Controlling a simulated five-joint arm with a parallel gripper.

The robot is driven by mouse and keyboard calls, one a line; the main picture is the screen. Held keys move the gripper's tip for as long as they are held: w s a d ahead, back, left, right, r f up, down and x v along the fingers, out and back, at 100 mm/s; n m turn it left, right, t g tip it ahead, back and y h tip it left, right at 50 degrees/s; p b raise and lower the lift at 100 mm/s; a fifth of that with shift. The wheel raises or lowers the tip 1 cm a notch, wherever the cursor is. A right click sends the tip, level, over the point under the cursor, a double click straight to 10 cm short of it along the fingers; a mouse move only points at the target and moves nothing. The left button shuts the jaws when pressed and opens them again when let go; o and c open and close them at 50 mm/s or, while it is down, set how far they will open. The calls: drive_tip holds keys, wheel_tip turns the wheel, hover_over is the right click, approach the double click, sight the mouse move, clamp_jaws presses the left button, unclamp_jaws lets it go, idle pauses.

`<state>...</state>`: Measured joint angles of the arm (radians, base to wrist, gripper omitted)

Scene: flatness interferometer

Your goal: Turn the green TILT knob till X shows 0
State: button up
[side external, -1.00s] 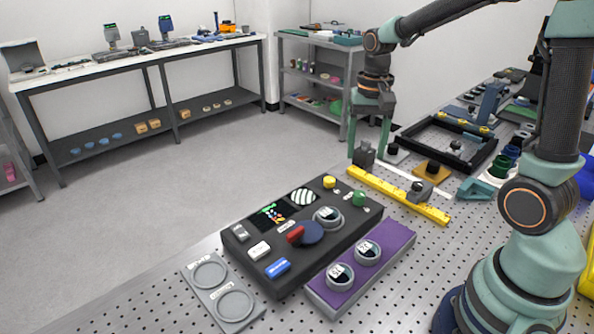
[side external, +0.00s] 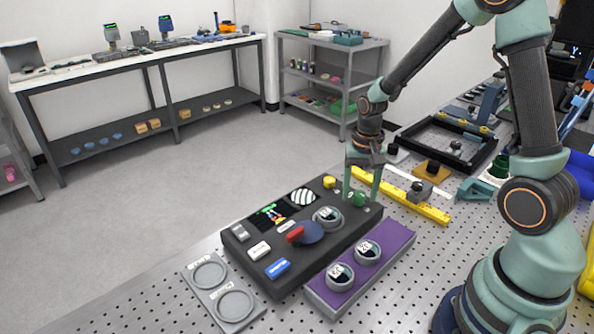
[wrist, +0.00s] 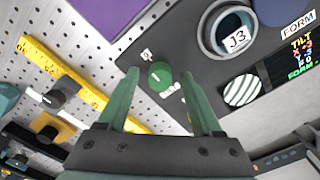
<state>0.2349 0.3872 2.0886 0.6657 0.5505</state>
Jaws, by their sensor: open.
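The green knob (side external: 359,199) stands at the far right corner of the black console (side external: 256,234); it also shows in the wrist view (wrist: 160,76). My gripper (side external: 361,194) is open, pointing down with one finger on each side of the knob. In the wrist view, the knob lies between the fingertips (wrist: 161,74), with gaps on both sides. How far down the fingers reach beside it is unclear. The display (wrist: 301,50) shows TILT with an X line that looks like +3, in small text. A striped fringe disc (wrist: 242,90) is beside it.
A yellow knob (side external: 329,182) stands left of my gripper. A lens marked J3 (wrist: 236,38) sits on the console. A purple block (side external: 393,246) with two lenses lies in front.

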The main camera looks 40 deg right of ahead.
clamp_jaws()
drive_tip(key=n, duration=0.3)
drive_tip(key=shift+n, duration=2.1)
drive_tip(key=shift+r, duration=0.1)
unclamp_jaws()
